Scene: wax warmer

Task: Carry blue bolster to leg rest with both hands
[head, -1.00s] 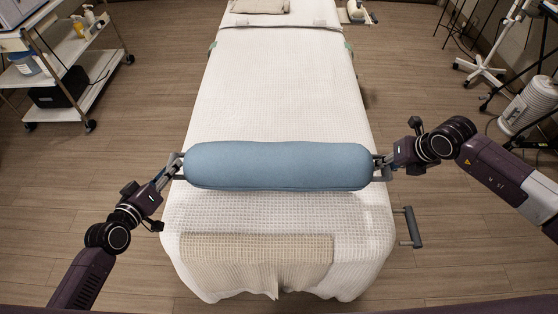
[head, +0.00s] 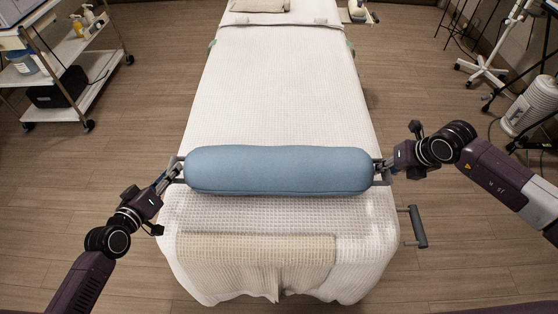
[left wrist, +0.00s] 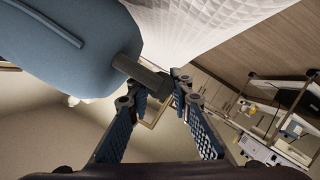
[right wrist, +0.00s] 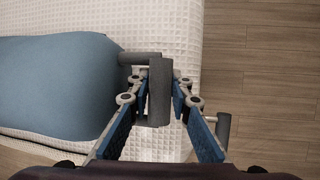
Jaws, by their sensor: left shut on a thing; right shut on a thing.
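The blue bolster (head: 278,170) lies crosswise over the near half of the white-covered treatment table (head: 280,90), held at both ends. My left gripper (head: 177,172) is shut on the grey handle at the bolster's left end. That handle (left wrist: 143,75) also shows in the left wrist view, with the bolster (left wrist: 70,40) beside it. My right gripper (head: 385,169) is shut on the handle at the right end. In the right wrist view that handle (right wrist: 160,92) stands between the fingers, beside the bolster (right wrist: 55,88). Whether the bolster touches the cover is hard to tell.
A beige folded towel (head: 257,262) lies on the table's near end. A grey side handle (head: 417,227) sticks out at the table's right. A white trolley (head: 75,85) stands at the left. Stands and a white canister (head: 528,108) are at the right.

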